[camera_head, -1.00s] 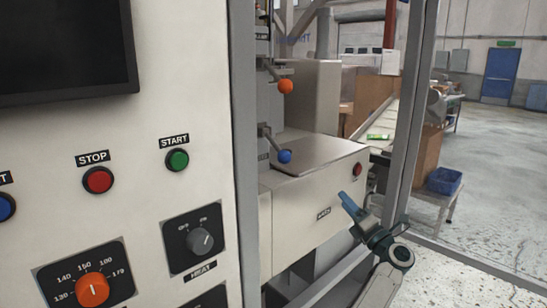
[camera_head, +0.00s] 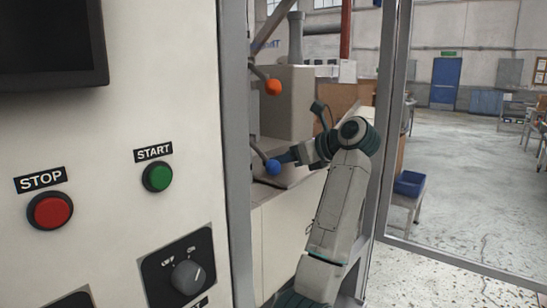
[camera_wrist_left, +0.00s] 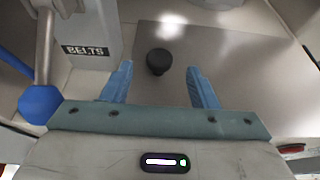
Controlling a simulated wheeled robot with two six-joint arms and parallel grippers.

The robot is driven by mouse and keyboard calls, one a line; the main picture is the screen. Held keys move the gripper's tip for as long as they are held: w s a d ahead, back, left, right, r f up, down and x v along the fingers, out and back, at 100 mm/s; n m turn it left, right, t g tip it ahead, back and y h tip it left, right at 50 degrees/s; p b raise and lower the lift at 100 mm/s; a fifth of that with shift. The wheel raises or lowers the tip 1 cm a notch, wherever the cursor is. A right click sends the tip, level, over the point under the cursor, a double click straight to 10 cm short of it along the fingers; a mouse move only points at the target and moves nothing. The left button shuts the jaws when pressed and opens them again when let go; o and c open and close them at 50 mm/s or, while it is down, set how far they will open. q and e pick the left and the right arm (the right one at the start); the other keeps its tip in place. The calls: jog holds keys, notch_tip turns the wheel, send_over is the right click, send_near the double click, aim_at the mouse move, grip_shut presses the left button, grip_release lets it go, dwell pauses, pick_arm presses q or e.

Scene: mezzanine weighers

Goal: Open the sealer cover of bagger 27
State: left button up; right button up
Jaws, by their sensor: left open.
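The sealer cover appears to be the grey metal plate (camera_wrist_left: 225,50) in the left wrist view, with a round black knob (camera_wrist_left: 159,61) standing on it. In the head view only a sliver of the plate (camera_head: 296,173) shows behind my arm. My left gripper (camera_head: 282,158) is inside the machine bay, beside the blue ball lever. In the left wrist view its blue fingers (camera_wrist_left: 160,83) are open, with the knob seen between and beyond their tips, not gripped. Contact cannot be told. No number 27 is readable. My right gripper is out of view.
The blue ball lever (camera_wrist_left: 40,104), by the BELTS label, is close left of my gripper. An orange ball lever (camera_head: 273,87) is above. A grey frame post (camera_head: 235,150) and a control panel with a STOP button (camera_head: 50,211) and START button (camera_head: 157,177) are left.

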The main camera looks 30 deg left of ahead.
pick_arm(q)
jog(key=x, duration=0.3)
jog(key=shift+a, duration=0.25)
jog(key=shift+a+f+p, duration=0.25)
jog(key=shift+a+p, duration=0.1)
jog(key=shift+a, duration=0.15)
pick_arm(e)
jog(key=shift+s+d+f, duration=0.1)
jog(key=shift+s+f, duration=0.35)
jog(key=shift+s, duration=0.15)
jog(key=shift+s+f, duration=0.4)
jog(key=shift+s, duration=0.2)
pick_arm(q)
jog(key=shift+c, duration=0.4)
jog(key=shift+w, duration=0.1)
grip_shut()
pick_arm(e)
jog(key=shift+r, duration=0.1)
